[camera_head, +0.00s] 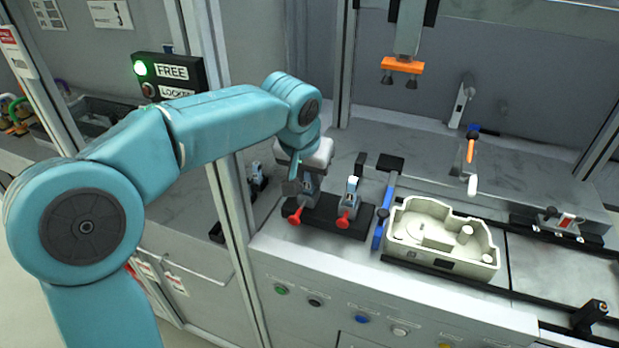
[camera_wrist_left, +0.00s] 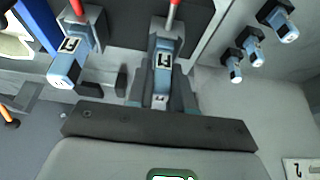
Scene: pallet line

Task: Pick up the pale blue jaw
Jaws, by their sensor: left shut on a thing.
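In the head view my left gripper (camera_head: 306,184) points down over the black holder (camera_head: 326,216) at the left of the workbench. It is shut on a pale blue-grey jaw (camera_wrist_left: 163,62) with an F label, seen between the fingers in the wrist view. The jaw's lower end is at a red pin, and I cannot tell whether it is clear of the holder. A second pale blue jaw (camera_head: 350,189) with an F label stands beside it to the right, above another red handle. It also shows at the left of the wrist view (camera_wrist_left: 68,66). My right gripper is not in view.
A cream housing (camera_head: 400,252) sits right of the blue bar (camera_head: 384,215). An orange suction tool (camera_head: 402,66) hangs above the bench. A frame post (camera_head: 234,230) stands close left of my gripper. Several more pale blue jaws (camera_wrist_left: 252,46) stand beyond it. A sign (camera_head: 171,72) reads FREE, lit green.

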